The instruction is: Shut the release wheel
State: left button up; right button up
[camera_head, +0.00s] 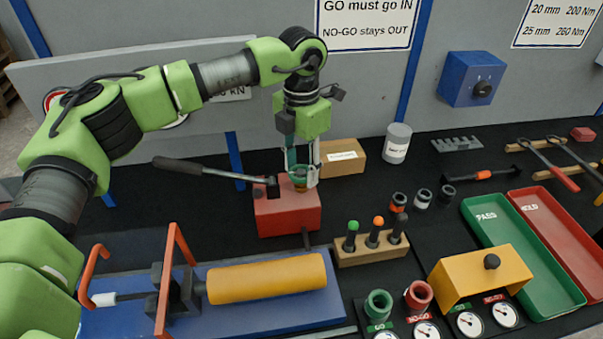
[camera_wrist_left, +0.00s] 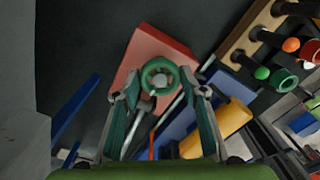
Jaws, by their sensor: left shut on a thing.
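The release wheel (camera_wrist_left: 160,76) is a green ring on top of the red pump block (camera_wrist_left: 163,45), seen in the left wrist view. In the head view it is partly hidden by my fingers. My left gripper (camera_head: 301,178) points straight down over the red block (camera_head: 288,215). Its fingers stand on either side of the wheel and are shut on it; they also show in the left wrist view (camera_wrist_left: 160,92). A long black-handled lever (camera_head: 205,170) runs left from the block. My right gripper is not in view.
A blue base with a yellow cylinder (camera_head: 265,278) lies in front. A wooden holder with coloured pegs (camera_head: 372,250) stands close on the right. A cardboard box (camera_head: 342,157) is behind. Green (camera_head: 517,262) and red (camera_head: 562,238) trays lie farther right.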

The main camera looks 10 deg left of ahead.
pick_arm(q)
jog(key=m+b, duration=0.1)
jog(key=m, duration=0.3)
jog(key=shift+m+b, duration=0.3)
jog(key=shift+b, duration=0.1)
jog(key=m+b, duration=0.1)
jog(key=m, duration=0.8)
jog(key=shift+r+b, duration=0.1)
jog(key=shift+b, duration=0.2)
jog(key=shift+m, duration=2.1)
jog(key=shift+r, duration=0.1)
jog(key=o, duration=1.1)
jog(key=shift+c, duration=0.2)
jog(key=shift+o, duration=0.2)
